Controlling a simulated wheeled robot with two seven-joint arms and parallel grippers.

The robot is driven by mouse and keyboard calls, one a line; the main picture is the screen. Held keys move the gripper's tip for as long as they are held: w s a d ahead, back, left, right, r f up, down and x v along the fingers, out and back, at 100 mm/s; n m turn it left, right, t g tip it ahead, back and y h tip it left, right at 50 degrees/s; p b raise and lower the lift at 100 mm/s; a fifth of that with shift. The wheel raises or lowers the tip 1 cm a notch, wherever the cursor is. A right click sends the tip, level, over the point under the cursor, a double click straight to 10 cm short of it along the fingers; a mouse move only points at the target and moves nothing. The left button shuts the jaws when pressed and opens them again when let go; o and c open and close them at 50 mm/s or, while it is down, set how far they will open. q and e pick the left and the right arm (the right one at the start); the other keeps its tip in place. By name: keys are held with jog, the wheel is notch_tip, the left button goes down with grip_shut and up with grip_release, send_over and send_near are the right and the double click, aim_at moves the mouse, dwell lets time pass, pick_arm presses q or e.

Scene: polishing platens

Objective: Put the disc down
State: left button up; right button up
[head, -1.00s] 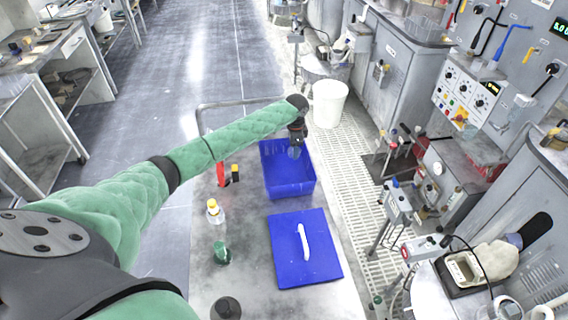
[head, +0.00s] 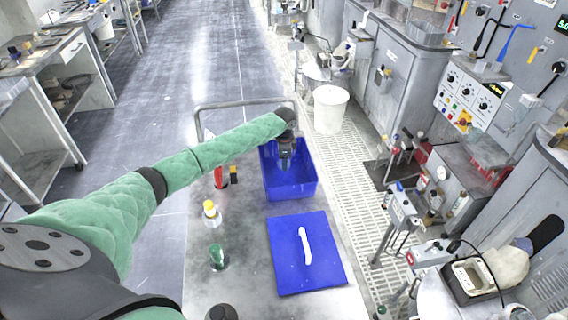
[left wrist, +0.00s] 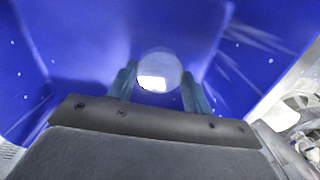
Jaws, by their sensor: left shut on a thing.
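A round, clear, shiny disc (left wrist: 160,72) is held between the two fingers of my left gripper (left wrist: 158,90) in the left wrist view. In the head view my left gripper (head: 286,160) reaches down into the open blue bin (head: 291,191), and the disc cannot be made out there. The bin's blue walls (left wrist: 90,30) fill most of the left wrist view around the disc. I cannot tell whether the disc touches the bin's floor. My right gripper is not in view.
A yellow-capped bottle (head: 211,212), a green-topped bottle (head: 217,256) and a red item (head: 219,178) stand to the left. A white bucket (head: 330,110) stands behind on the right.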

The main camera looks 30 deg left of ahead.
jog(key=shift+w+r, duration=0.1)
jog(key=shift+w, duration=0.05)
pick_arm(q)
jog(key=shift+f, duration=0.15)
jog(key=o, duration=1)
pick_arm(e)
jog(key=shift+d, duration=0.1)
pick_arm(q)
jog(key=shift+r, duration=0.45)
notch_tip(320, 180, up, 2)
jog(key=shift+r+b, duration=0.25)
jog(key=shift+b, duration=0.45)
jog(key=shift+r+b, duration=1.25)
jog(key=shift+r, duration=3.2)
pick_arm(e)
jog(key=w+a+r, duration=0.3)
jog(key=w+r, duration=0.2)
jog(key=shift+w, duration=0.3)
